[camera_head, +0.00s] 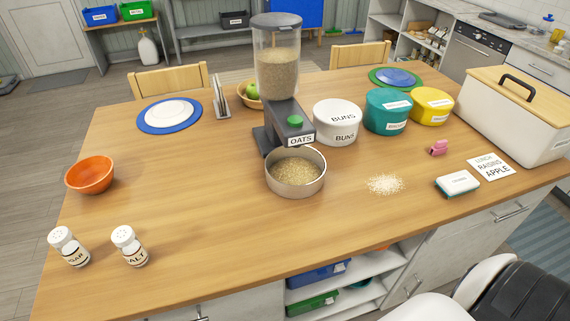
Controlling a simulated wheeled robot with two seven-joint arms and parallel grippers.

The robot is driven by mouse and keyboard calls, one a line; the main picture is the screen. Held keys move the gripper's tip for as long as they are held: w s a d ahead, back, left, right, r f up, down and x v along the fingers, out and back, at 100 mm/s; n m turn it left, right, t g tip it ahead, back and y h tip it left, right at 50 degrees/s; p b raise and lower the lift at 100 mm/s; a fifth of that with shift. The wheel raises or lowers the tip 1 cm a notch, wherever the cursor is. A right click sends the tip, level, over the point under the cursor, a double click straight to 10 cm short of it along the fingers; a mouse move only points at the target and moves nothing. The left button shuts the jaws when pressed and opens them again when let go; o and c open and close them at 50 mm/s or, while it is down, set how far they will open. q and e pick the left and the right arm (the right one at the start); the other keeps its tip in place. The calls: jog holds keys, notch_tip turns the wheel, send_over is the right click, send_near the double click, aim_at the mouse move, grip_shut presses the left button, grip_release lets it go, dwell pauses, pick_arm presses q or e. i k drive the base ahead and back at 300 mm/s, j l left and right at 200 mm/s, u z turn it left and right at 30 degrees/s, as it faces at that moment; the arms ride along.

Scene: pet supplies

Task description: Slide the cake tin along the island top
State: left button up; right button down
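Three round lidded tins stand in a row on the wooden island top (190,230). The white tin (338,130) reads BUNS. The teal tin (380,117) stands right of it, and the yellow tin (447,110) is at the row's right end. Their labels are too small to read, so I cannot tell which is the cake tin. An open round metal pan (290,187) holding oats stands in front of the row, at the foot of the oats dispenser. Neither of my grippers is in view; only part of my own body shows at the lower right.
The oats dispenser (277,80) stands left of the white tin. Spilled oats (385,184), a pink clip (438,147), a sponge (457,184) and a paper note (490,167) lie in front. A bread bin (510,125) bounds the right. The front left centre is clear.

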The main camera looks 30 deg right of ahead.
aim_at(294, 172)
jog(key=j+z, duration=0.75)
jog(key=k+j+z, duration=0.1)
jog(key=j+z, duration=0.25)
jog(key=l, duration=0.1)
